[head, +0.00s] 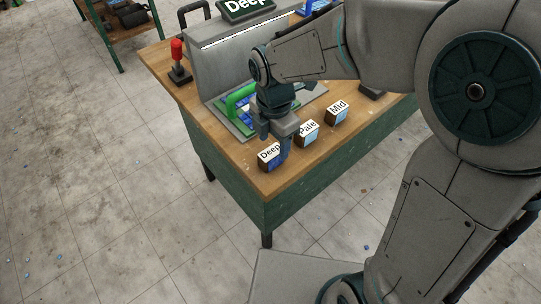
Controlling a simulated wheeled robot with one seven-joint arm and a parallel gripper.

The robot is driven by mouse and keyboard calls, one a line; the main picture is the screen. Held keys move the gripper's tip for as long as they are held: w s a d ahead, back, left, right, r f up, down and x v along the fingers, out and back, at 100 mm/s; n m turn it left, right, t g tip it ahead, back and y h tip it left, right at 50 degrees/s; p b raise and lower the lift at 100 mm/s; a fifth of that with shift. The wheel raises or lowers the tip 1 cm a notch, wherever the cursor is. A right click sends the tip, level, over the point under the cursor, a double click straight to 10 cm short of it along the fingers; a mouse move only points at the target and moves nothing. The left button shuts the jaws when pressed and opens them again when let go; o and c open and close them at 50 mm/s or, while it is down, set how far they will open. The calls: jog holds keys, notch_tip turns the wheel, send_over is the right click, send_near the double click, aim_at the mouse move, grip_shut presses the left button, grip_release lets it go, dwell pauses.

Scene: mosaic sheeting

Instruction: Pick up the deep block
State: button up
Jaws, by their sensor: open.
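The deep block (268,158), a small dark block with a white top marked "Deep", sits near the front left corner of the wooden table top. My gripper (274,150) points down right at this block and is open. One finger stands at the block's right side, in front of its blue face. The other finger is hard to make out, and I cannot tell whether the fingers touch the block. The block still rests on the table.
The Pale block (307,133) and the Mid block (336,113) stand in a row to the right on the table (240,168). Behind are a grey machine with a green handle (240,95) and a red-knobbed lever (178,60). A "Deep" sign (246,7) tops the machine.

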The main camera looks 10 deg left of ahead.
aim_at(273, 150)
jog(key=shift+w+a+f, duration=0.1)
jog(key=shift+f, duration=2.7)
jog(key=c, duration=1.1)
